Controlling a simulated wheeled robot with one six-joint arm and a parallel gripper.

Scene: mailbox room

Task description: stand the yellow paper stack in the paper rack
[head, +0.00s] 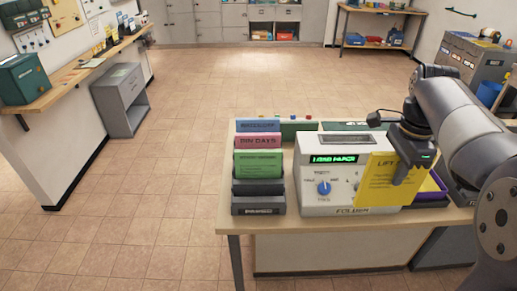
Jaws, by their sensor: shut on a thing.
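The yellow paper stack (378,187) has dark lettering that seems to start with "LIFT". My gripper (404,174) is shut on its right side and holds it upright, in front of the right part of the white machine. I cannot tell whether its lower edge touches anything. The dark grey paper rack (258,209) stands on the table to the left of the machine, apart from the yellow stack. Blue (257,126), pink (257,141) and green (259,166) stacks stand in it, one behind another. The front of the rack, before the green stack, shows no paper.
The white machine (318,193) with a green display and blue knob stands between rack and yellow stack. A purple tray (432,187) is partly hidden behind my gripper. Dark green items (300,127) lie at the table's back. Open tiled floor lies left of the table (308,222).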

